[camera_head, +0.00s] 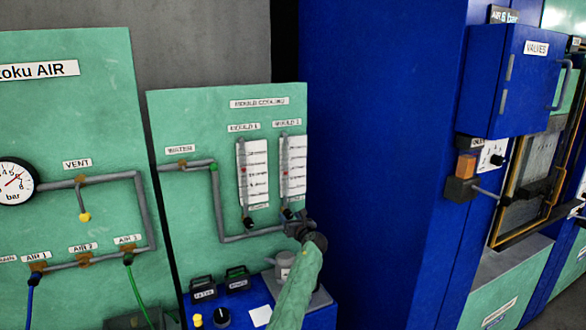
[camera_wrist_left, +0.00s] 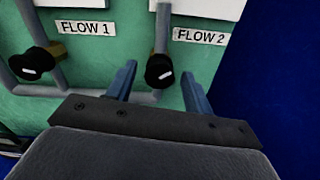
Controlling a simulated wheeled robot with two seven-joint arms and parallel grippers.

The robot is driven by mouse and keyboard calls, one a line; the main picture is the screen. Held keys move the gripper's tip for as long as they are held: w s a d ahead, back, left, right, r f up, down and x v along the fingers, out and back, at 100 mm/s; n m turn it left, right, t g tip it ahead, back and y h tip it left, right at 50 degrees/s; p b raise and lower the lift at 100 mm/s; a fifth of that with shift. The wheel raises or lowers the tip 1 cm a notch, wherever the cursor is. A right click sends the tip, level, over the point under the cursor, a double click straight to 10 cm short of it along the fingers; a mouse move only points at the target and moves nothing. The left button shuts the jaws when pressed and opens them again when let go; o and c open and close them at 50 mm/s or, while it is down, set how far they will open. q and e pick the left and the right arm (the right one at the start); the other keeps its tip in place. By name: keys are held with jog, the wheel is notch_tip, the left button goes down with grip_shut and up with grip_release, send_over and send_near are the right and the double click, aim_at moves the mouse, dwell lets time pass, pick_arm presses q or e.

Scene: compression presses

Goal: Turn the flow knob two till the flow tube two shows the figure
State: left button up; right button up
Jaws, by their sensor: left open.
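Flow knob two is a black knob (camera_wrist_left: 159,71) with a white mark, left of the FLOW 2 label (camera_wrist_left: 201,37) in the left wrist view. My left gripper (camera_wrist_left: 158,80) is open, with one finger on each side of the knob in that view; I cannot tell whether they touch it. In the head view my left gripper (camera_head: 291,216) is at the foot of flow tube two and hides most of the knob. The scale figures are too small to read. My right gripper is not in view.
Flow tube one (camera_head: 241,172) and its black knob (camera_wrist_left: 36,64) are just to the left. A grey pipe (camera_head: 216,205) runs along the green panel. A blue cabinet wall (camera_head: 370,150) stands close on the right.

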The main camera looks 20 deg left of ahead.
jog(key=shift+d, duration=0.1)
pick_arm(q)
jog(key=shift+v, duration=3.5)
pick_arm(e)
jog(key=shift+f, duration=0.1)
